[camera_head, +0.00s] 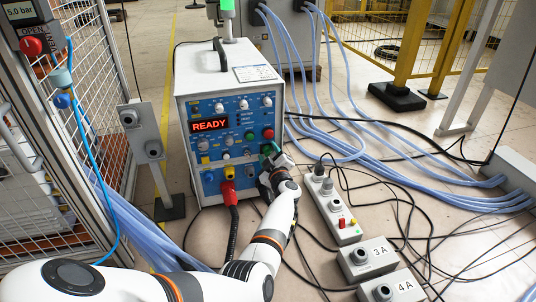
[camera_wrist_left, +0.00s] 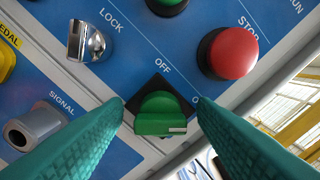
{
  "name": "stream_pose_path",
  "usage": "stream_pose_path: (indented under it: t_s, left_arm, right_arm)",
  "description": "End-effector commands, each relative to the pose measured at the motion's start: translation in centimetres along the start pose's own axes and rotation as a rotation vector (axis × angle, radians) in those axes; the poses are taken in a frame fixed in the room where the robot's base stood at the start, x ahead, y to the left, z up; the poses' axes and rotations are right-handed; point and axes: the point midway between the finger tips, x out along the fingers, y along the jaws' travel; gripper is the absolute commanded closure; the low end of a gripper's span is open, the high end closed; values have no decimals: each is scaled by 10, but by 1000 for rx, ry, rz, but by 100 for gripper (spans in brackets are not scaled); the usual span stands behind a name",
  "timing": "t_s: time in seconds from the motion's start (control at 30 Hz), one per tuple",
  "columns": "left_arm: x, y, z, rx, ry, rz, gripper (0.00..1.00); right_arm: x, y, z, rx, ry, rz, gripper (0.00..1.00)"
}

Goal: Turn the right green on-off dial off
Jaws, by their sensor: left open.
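The green on-off dial (camera_wrist_left: 160,114) sits on a black diamond plate low on the blue panel in the left wrist view. An OFF label is up and left of it; another label to its right is partly hidden by a finger. A short white mark shows at the right of its grip. My left gripper (camera_wrist_left: 161,106) is open, with one teal finger on each side of the dial; I cannot tell whether they touch it. In the head view my left gripper (camera_head: 269,158) is at the lower right of the heater's front (camera_head: 226,110), mostly hiding the dial.
A red STOP button (camera_wrist_left: 234,52), a chrome lock switch (camera_wrist_left: 86,41) and a grey signal socket (camera_wrist_left: 29,129) surround the dial. In the head view a red plug (camera_head: 228,188) with a black cable hangs left of my gripper. A power strip (camera_head: 331,207) and loose cables lie right.

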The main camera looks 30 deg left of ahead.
Motion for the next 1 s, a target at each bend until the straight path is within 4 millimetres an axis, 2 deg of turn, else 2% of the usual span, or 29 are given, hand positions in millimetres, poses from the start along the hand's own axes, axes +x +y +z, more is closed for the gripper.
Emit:
stream_pose_path:
  t_s: [0.1, 0.13, 0.4, 0.77, 1.0]
  left_arm:
    - [0, 0, 0, 0, 0, 0, 48]
    - [0, 0, 0, 0, 0, 0, 51]
    - [0, 0, 0, 0, 0, 0, 93]
    - [0, 1, 0, -68, 0, 0, 93]
    - [0, 2, 0, -235, -1, 0, 92]
  right_arm:
    - [0, 0, 0, 0, 0, 0, 64]
    - [0, 0, 0, 0, 0, 0, 64]
    - [0, 0, 0, 0, 0, 0, 64]
    - [0, 0, 0, 0, 0, 0, 64]
    - [-2, 0, 1, -1, 1, 0, 64]
